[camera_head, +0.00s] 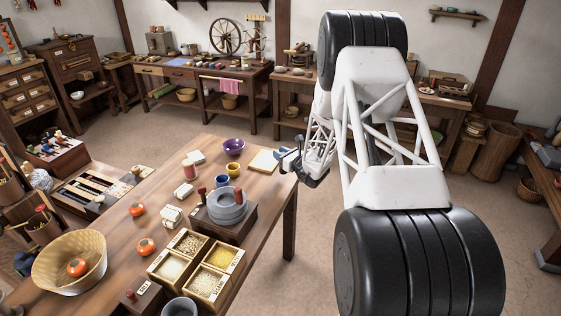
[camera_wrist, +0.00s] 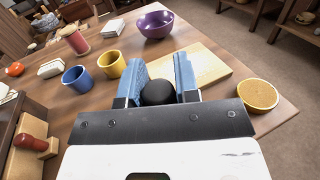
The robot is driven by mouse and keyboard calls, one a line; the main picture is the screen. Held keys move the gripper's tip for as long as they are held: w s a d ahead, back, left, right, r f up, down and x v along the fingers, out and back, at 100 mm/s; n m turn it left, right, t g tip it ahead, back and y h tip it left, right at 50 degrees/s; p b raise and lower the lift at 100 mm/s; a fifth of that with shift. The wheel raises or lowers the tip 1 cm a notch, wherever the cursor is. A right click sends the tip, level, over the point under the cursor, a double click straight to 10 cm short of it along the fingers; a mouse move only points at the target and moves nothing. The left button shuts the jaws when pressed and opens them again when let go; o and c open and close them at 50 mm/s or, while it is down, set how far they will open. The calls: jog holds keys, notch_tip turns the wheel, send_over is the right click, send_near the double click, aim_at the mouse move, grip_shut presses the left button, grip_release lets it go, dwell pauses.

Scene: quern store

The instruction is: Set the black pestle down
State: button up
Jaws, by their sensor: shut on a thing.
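My gripper (camera_head: 288,160) is at the right end of the table in the head view. In the wrist view its two blue fingers (camera_wrist: 159,80) are shut on the black pestle (camera_wrist: 158,93), of which only a dark rounded end shows. A pale wooden board (camera_wrist: 209,62) lies just beyond the fingers; it also shows in the head view (camera_head: 262,162). The pestle's lower part is hidden, so I cannot tell whether it touches anything.
A purple bowl (camera_head: 233,145), a yellow cup (camera_head: 233,169) and a blue cup (camera_head: 221,181) stand left of the board. A grey quern (camera_head: 228,207) and a divided grain box (camera_head: 169,268) are nearer.

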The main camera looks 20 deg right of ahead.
jog(key=shift+f, duration=1.7)
jog(key=shift+f, duration=0.1)
jog(key=o, duration=0.9)
jog(key=shift+o, duration=0.2)
jog(key=shift+s, duration=0.15)
jog(key=v, duration=1.1)
jog(key=shift+s+d, duration=0.2)
jog(key=shift+s, duration=0.15)
